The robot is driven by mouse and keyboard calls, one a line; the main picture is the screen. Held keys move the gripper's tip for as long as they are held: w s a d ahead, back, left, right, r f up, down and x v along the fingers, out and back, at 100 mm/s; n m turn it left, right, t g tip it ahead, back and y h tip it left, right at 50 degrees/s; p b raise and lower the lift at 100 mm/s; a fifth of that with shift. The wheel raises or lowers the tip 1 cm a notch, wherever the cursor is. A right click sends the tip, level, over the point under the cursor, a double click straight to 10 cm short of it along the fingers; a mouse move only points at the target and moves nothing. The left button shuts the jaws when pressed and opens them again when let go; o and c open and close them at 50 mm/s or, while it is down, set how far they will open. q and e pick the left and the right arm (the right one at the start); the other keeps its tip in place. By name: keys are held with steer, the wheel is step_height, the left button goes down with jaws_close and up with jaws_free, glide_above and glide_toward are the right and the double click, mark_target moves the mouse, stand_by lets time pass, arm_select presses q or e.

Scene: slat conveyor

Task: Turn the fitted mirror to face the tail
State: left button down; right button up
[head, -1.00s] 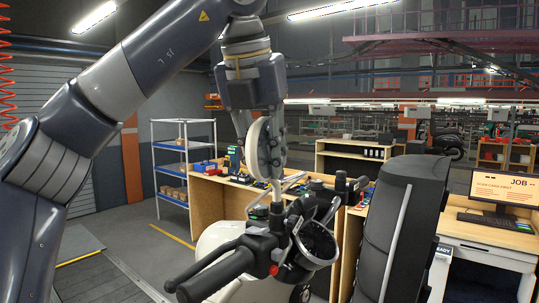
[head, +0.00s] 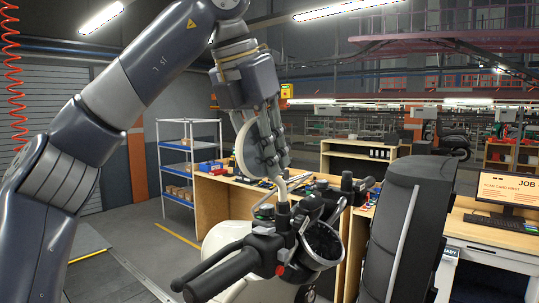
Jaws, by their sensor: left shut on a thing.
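The round mirror (head: 243,148) stands on a pale bent stem (head: 282,188) that rises from the handlebar (head: 228,268) of a scooter. Its pale disc shows at a slant on the left side of my left gripper (head: 270,160). My left gripper reaches down from above, tilted, and is shut on the mirror; its fingers hide the mirror's right part. The round instrument pod (head: 322,242) sits on the handlebar to the right of the stem. My right gripper is not in view.
A black seat-like backrest (head: 400,232) stands upright right of the handlebar. Floor at the left is clear.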

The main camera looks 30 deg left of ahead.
arm_select(q)
steer(key=c, duration=1.4)
jaws_free()
steer(key=shift+o, duration=0.2)
steer(key=shift+a, duration=0.15)
steer(key=shift+v, duration=6.05)
steer(key=shift+a+f, duration=0.1)
